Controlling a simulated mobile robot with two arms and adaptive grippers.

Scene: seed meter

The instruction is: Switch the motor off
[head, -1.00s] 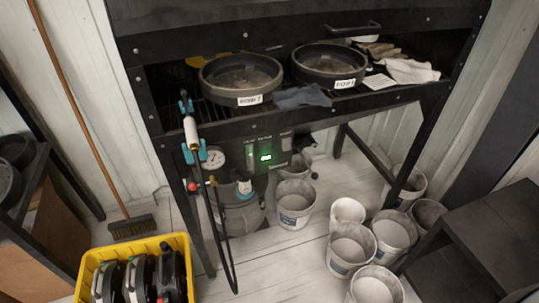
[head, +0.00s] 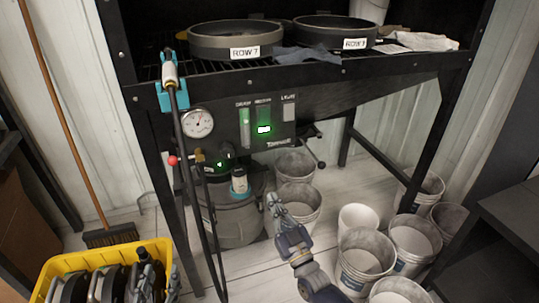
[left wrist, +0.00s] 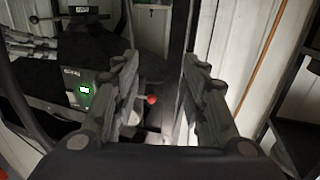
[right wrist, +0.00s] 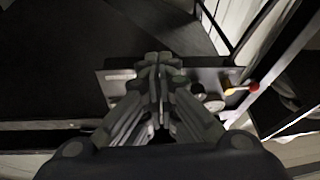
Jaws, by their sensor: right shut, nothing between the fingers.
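A dark control panel (head: 268,120) hangs under the bench front, with a green-lit display and upright strips, one glowing green. Its small labels are too blurred to read, so I cannot tell which control is the motor's. The panel also shows tilted in the left wrist view (left wrist: 75,88). My right gripper (head: 272,198) is shut and empty, below the panel and in front of the white buckets. Its closed fingers (right wrist: 158,62) cover part of the panel in the right wrist view. My left gripper (head: 155,268) is low at the yellow crate; its fingers (left wrist: 160,62) stand apart, empty.
A gauge (head: 198,123), a hose and a red-knobbed valve (head: 173,160) are left of the panel. A grey canister (head: 236,222) stands below. Several buckets (head: 365,262) crowd the floor at right. A yellow crate (head: 85,258) sits at front left.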

